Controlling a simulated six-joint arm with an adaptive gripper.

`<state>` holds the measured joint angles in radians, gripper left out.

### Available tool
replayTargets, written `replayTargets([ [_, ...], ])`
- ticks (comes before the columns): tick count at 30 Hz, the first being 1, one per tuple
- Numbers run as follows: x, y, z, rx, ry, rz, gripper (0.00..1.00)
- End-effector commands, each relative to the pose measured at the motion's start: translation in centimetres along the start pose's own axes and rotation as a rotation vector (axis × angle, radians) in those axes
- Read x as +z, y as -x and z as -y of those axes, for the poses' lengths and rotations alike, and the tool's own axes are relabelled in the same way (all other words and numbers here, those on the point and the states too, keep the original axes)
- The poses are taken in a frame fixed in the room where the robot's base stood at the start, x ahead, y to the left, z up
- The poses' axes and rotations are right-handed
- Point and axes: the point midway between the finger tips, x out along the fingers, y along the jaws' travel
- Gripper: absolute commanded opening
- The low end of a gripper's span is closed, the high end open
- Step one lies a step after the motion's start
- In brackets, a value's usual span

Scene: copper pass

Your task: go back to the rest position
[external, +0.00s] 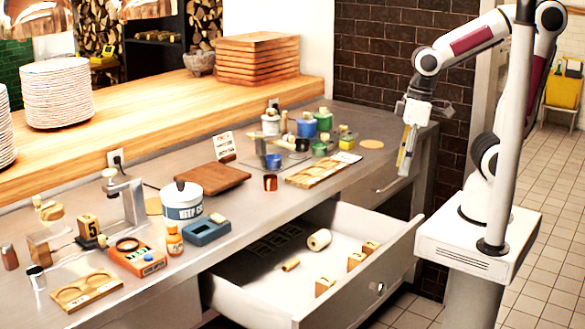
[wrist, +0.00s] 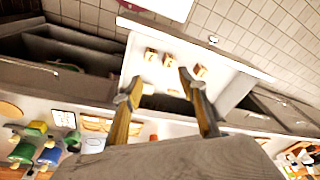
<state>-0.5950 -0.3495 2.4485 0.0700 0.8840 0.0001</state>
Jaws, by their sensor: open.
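My gripper (external: 404,168) hangs at the right end of the counter, pointing down, in front of the dark brick wall. It is above the level of the open drawer and apart from it. In the wrist view my gripper (wrist: 153,86) has its two fingers spread, with nothing held between them. My arm is raised and bent, reaching left from its white base.
The open drawer (external: 258,303) juts out below the counter, holding a pale roll (external: 319,239) and several wooden blocks (external: 357,260). The counter carries paint pots, a wooden tray (external: 323,170) and a white pot (external: 182,203). Floor right of my base is clear.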

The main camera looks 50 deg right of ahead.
Motion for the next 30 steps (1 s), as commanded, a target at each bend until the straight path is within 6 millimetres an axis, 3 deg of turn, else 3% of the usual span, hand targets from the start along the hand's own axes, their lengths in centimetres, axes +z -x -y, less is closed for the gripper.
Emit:
replayTargets([
  [12,1.9,4.2,-7.3,0.110,-0.203,-0.159,0.42],
  [24,3.9,8.1,-11.9,0.198,-0.421,-0.314,0.42],
  [30,4.8,9.0,-13.3,0.229,-0.493,-0.344,0.42],
])
